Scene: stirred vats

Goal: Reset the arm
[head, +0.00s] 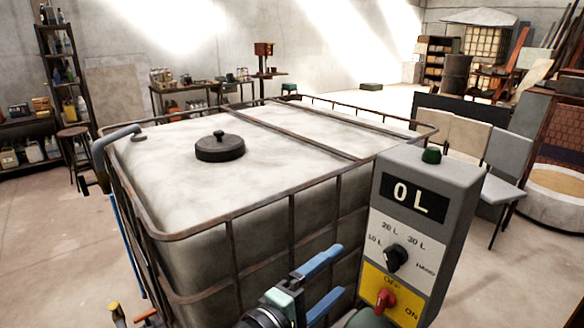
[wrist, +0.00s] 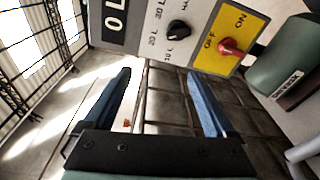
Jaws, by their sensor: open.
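My gripper (head: 340,269) is open and empty, with two blue fingers, at the lower middle of the head view, just left of the grey control box (head: 452,205). In the wrist view nothing sits between the fingers (wrist: 158,74), and the box's panel (wrist: 145,22) fills the top, beyond the fingertips. The box has a display (head: 411,198) reading 0 L, a black dial knob (head: 396,258) marked 10 L, 20 L, 30 L and HAND, and a red switch (head: 385,299) marked OFF and ON. I cannot tell the switch's position for sure.
A large pale vat (head: 290,150) in a rusty cage (head: 200,229) stands behind my gripper, with a black lid (head: 220,147) on top. A green motor-like body (wrist: 280,62) is at the right of the wrist view. Grey chairs (head: 505,155) stand behind the box. Open floor lies left.

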